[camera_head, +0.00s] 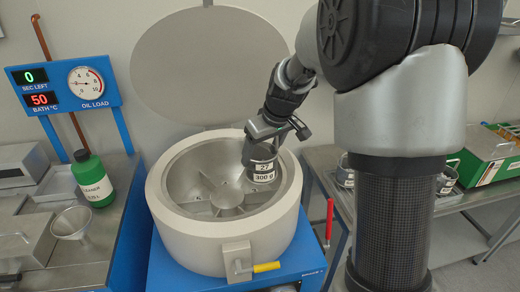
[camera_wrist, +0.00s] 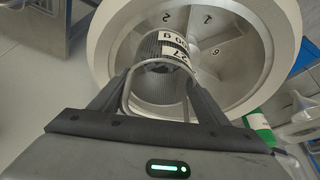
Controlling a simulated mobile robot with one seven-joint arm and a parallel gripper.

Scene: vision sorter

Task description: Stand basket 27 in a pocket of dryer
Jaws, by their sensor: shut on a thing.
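Basket 27 (camera_head: 262,170) is a dark mesh cylinder with white labels reading 27 and 300 g. My gripper (camera_head: 266,137) is shut on its wire handle. In the wrist view the basket (camera_wrist: 158,48) hangs between the fingers of my gripper (camera_wrist: 157,92), with its label upside down. The dryer (camera_head: 205,245) is a round cream drum with its lid (camera_head: 205,65) raised. Its metal rotor (camera_head: 222,192) has divided pockets, and the basket is over its right side. In the wrist view the pocket numbers 1, 2 and 6 show. I cannot tell whether the basket touches a pocket floor.
A blue panel (camera_head: 62,88) shows 0 seconds left and 50 °C, beside an oil load dial. A green bottle (camera_head: 92,178) and a funnel (camera_head: 72,222) stand on the left bench. Other baskets (camera_head: 446,176) and a green box (camera_head: 488,155) are on the right table.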

